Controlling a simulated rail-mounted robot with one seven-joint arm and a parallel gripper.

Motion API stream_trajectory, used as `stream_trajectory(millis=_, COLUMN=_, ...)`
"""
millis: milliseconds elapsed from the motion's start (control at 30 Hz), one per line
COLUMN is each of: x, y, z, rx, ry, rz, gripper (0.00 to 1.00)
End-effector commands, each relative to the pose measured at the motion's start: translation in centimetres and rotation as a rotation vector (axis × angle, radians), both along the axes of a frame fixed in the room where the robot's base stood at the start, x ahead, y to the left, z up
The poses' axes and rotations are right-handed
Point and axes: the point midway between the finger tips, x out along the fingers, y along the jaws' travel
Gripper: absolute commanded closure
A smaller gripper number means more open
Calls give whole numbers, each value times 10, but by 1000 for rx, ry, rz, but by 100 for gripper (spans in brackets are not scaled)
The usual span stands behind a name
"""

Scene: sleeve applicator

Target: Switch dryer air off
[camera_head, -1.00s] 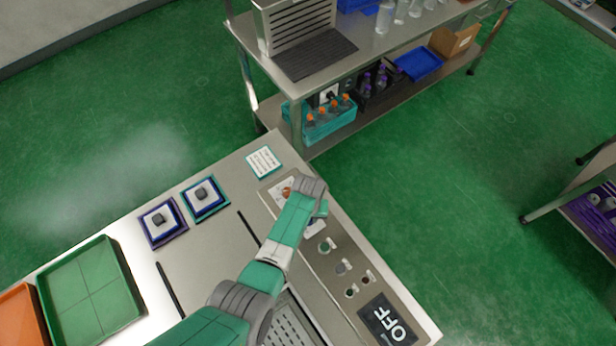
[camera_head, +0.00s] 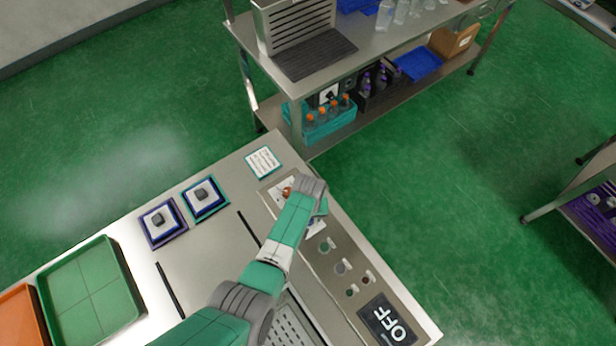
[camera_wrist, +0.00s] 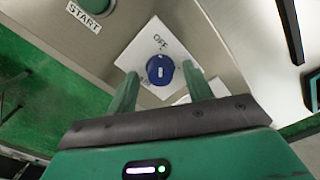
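A blue round knob (camera_wrist: 160,70) with a short white mark sits on a white plate (camera_wrist: 143,50) labelled OFF at its upper edge. The white mark lies roughly in line with the OFF label. Another label at the plate's lower left is too blurred to read. My gripper (camera_wrist: 160,72) is open, with one green finger on each side of the knob. I see a gap at the left finger; whether the right finger touches is unclear. In the head view my arm hides the knob and the fingers.
A green button (camera_wrist: 97,5) labelled START is near the knob. Several small buttons (camera_head: 340,268) line the panel. Two square fixtures (camera_head: 204,197) and a green tray (camera_head: 92,292) sit on the bench. A metal shelf unit (camera_head: 300,70) stands behind, across open floor.

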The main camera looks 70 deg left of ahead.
Motion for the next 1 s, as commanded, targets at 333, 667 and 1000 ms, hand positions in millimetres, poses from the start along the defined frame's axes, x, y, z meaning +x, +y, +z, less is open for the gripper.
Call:
stream_trajectory(millis=333, x=0, y=0, z=15, rx=2, ry=0, rz=-1, gripper=50)
stream_trajectory(millis=667, x=0, y=0, z=72, rx=1, ry=0, rz=-1, gripper=50)
stream_trajectory(millis=1000, x=0, y=0, z=78, rx=-1, ry=0, rz=0, gripper=50)
